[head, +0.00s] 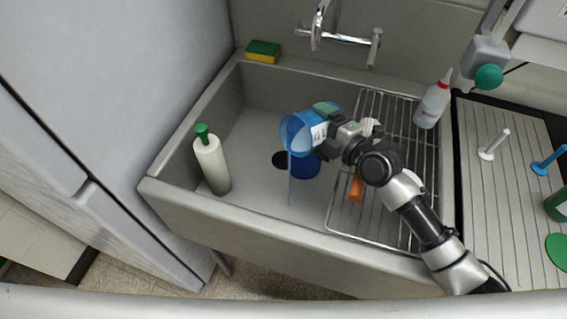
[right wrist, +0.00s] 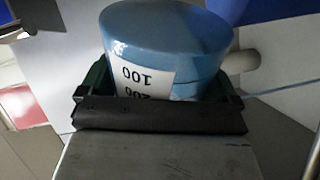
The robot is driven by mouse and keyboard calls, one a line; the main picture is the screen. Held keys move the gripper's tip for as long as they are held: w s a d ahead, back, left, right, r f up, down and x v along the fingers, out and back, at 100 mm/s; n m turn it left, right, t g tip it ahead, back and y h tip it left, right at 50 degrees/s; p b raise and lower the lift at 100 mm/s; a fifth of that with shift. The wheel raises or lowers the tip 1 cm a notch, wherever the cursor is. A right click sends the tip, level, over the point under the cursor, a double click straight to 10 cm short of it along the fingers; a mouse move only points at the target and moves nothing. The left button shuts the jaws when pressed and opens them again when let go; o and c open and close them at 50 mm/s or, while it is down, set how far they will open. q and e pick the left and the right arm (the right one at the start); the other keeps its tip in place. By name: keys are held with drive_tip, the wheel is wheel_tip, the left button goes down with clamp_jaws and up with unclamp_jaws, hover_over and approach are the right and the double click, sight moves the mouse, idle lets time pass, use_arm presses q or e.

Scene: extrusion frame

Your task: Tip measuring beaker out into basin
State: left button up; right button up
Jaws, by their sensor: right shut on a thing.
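The measuring beaker (head: 297,134) is translucent blue with a white label and is held tilted on its side above the basin (head: 250,200), a large grey sink. A thin blue stream (head: 290,182) runs from its mouth down into the basin. My right gripper (head: 326,131) is shut on the beaker. In the right wrist view the beaker (right wrist: 168,40) sits between the fingers (right wrist: 160,95), its label numbers upside down, and the stream (right wrist: 285,88) shows at the right. My left gripper is not in view.
A dark blue round thing (head: 305,166) lies in the basin below the beaker. A white bottle with green cap (head: 212,165) stands at the basin's left. A wire rack (head: 345,215) covers its right part, with a red-tipped bottle (head: 432,106). The faucet (head: 345,38) is behind.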

drive_tip(key=shift+s+a+n, duration=0.35)
drive_tip(key=shift+a+n, duration=0.1)
drive_tip(key=shift+n, duration=0.15)
idle(0.7)
drive_tip(key=shift+s+a+r+n+p, duration=0.25)
drive_tip(key=shift+r+n+p, duration=0.3)
drive_tip(key=shift+n, duration=0.25)
idle(0.9)
